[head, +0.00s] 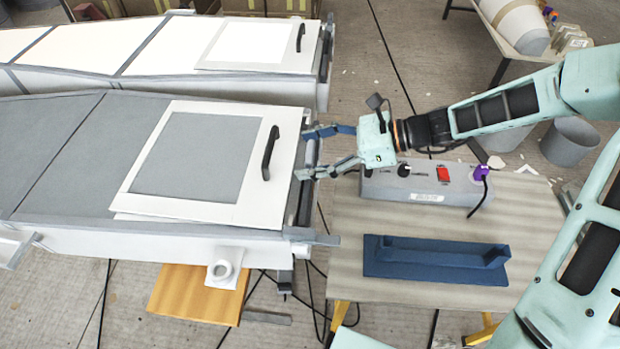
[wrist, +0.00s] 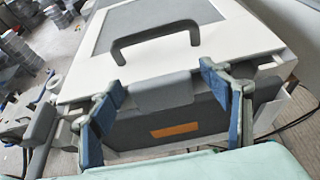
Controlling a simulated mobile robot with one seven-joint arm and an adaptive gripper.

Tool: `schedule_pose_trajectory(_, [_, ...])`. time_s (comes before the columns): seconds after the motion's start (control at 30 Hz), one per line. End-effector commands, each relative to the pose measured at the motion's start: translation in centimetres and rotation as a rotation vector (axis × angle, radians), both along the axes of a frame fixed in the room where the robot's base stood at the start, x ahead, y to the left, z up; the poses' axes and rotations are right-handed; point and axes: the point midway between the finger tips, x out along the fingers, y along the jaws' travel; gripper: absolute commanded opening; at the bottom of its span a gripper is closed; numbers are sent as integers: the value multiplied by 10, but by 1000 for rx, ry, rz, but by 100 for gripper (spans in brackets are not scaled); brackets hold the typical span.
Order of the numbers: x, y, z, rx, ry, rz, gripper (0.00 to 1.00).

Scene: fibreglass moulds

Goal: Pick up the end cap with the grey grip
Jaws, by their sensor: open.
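The end cap is a dark grey panel with an orange label (wrist: 150,124) at the end of the nearer mould in the wrist view. A lighter grey grip (wrist: 164,92) sticks out from its top, below the lid. In the head view the cap's edge (head: 306,205) shows only as a narrow strip. My gripper (head: 305,153) is open at that end of the mould. In the wrist view its blue-padded fingers (wrist: 161,82) stand wide apart, one on each side of the grip. I cannot tell whether they touch anything.
The white lid (head: 205,204) with a black handle (head: 270,152) lies on the mould. A second mould (head: 250,85) lies behind. A grey control box (head: 425,188) and a blue bracket (head: 410,262) sit on the table (head: 375,308) at right. Cables run below.

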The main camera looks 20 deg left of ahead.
Motion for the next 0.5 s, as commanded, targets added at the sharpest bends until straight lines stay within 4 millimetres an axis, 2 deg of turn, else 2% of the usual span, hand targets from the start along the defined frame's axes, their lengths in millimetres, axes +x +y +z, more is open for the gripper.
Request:
schedule_pose_trajectory(0.17, [0, 0, 0, 0, 0, 0, 71])
schedule_pose_trajectory(0.5, [0, 0, 0, 0, -1, 0, 35])
